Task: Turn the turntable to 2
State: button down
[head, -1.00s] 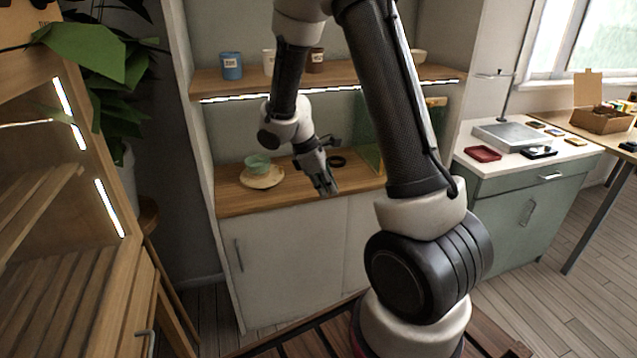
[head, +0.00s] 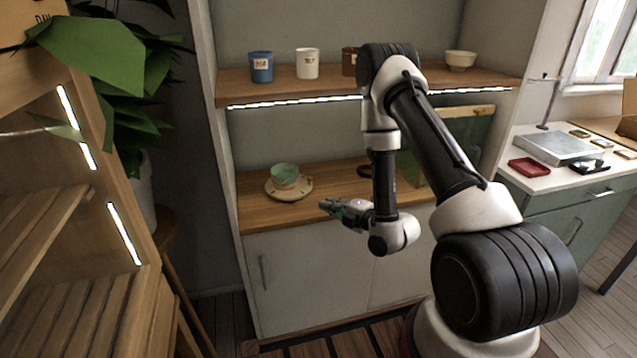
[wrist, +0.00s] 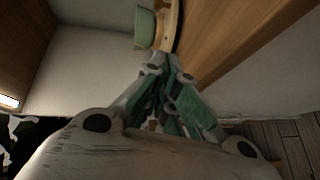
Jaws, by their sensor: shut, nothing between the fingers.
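The turntable (head: 270,189) is a round, light wooden disc on the wooden counter, left of centre in the head view. A green bowl or cup (head: 285,175) stands on it. Any number marks on the disc are too small to read. My gripper (head: 324,205) is shut and empty, in front of the counter and to the right of the turntable, pointing left. In the wrist view, the turntable's edge (wrist: 171,28) and the green bowl (wrist: 145,28) show at the top, beyond the shut fingers (wrist: 160,75) and apart from them.
The counter (head: 260,218) has a cabinet below. A shelf (head: 290,88) above holds a blue mug (head: 261,67), a white mug (head: 307,64) and a pale bowl (head: 460,60). A green board (head: 470,135) leans at the right. A plant (head: 110,60) and wooden rack stand left.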

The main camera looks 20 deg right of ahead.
jog(key=shift+t, duration=0.6)
jog(key=x, duration=0.9)
jog(key=shift+w+d+r, duration=0.2)
jog(key=shift+w+r, duration=0.15)
jog(key=shift+w, duration=0.15)
jog(key=w, duration=0.1)
jog(key=w+d, duration=0.1)
jog(key=w, duration=0.1)
jog(key=shift+f, duration=0.15)
jog(key=shift+w+d, duration=0.1)
jog(key=shift+w, duration=0.1)
jog(key=shift+w+d+n+g+y, duration=0.25)
jog(key=shift+n+g+y, duration=0.15)
jog(key=shift+y, duration=0.2)
jog(key=shift+w+d+n+g+y, duration=0.3)
jog(key=shift+n+y, duration=0.2)
jog(key=shift+y, duration=0.1)
